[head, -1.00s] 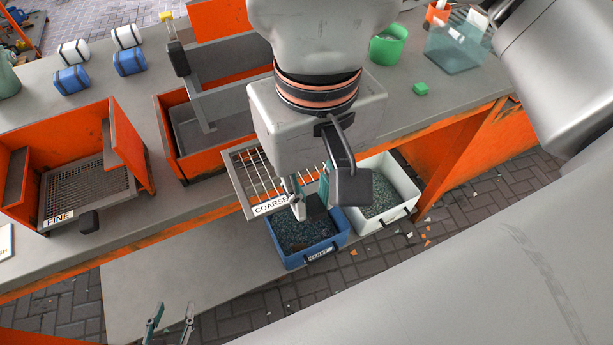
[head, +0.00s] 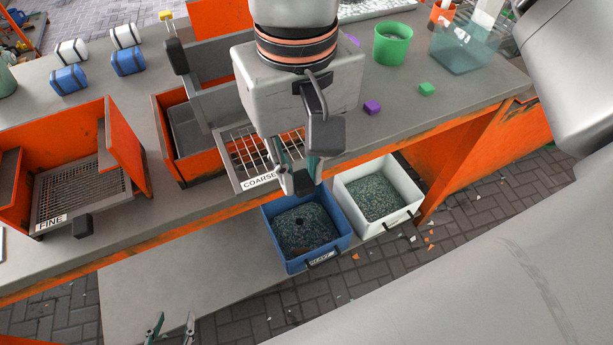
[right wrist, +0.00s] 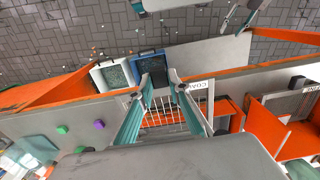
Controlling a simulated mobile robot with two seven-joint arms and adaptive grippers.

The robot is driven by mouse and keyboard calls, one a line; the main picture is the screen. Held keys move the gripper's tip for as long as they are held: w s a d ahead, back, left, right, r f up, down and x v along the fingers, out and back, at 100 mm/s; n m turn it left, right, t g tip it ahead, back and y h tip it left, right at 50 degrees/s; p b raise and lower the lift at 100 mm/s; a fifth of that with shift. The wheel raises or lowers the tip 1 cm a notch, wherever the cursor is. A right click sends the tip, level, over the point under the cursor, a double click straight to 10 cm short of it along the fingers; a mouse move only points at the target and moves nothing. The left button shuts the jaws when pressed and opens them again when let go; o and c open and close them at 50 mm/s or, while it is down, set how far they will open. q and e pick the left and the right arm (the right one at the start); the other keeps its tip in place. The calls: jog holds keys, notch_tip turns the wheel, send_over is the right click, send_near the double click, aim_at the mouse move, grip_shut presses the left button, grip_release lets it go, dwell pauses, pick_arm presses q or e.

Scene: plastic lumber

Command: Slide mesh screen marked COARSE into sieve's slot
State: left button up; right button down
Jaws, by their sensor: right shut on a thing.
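The COARSE mesh screen (head: 242,153) is a grey frame with a wide wire grid and a white label on its front edge. My right gripper (head: 297,180) is shut on its dark handle; in the right wrist view the fingers (right wrist: 165,82) flank the handle, with the screen's grid (right wrist: 165,119) behind. The orange sieve (head: 204,164) stands left of the screen on the bench. The screen's left side is close beside the sieve's right end; I cannot tell whether it has entered the slot. My left gripper (head: 172,325) is open and empty at the bottom.
Another orange sieve (head: 122,145) at left holds the FINE screen (head: 50,222). Blue (head: 340,247) and white (head: 412,205) bins of granules stand below the bench edge. A purple block (head: 372,107), green block (head: 427,89) and green cup (head: 391,45) sit on the bench's right part.

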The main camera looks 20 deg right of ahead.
jog(key=shift+w, duration=0.45)
jog(key=shift+w+a, duration=0.15)
jog(key=shift+w, duration=3.1)
jog(key=shift+w+a, duration=0.1)
jog(key=shift+w, duration=3.15)
dwell(0.9)
jog(key=shift+s, duration=0.1)
